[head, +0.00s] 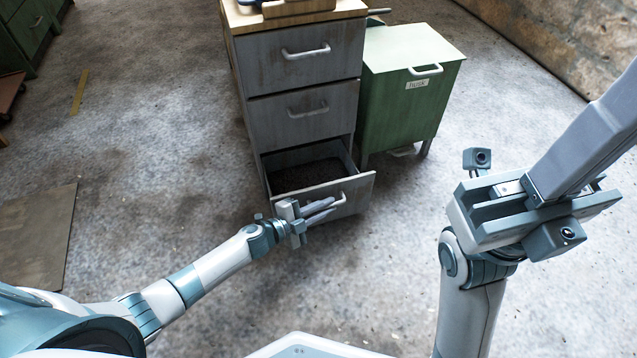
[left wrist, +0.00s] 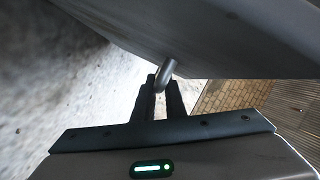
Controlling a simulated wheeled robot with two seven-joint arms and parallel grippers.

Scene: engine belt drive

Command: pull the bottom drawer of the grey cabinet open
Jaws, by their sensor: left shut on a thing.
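The grey cabinet (head: 297,75) stands at the centre of the head view with three drawers. The bottom drawer (head: 354,187) is pulled part way out, and its dark inside shows. The two drawers above it are closed. My left gripper (head: 328,207) is at the bottom drawer's front, shut on its handle (head: 341,198). In the left wrist view the handle (left wrist: 165,72) sits between the two fingers, below the grey drawer front (left wrist: 215,35). My right gripper (head: 530,190) is off to the right, away from the cabinet; its jaw gap is unclear.
A green bin (head: 408,95) with a white handle stands just right of the cabinet. A wooden top (head: 290,14) covers the cabinet. The concrete floor in front of the drawer is clear. A flat brown sheet (head: 38,240) lies at the left.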

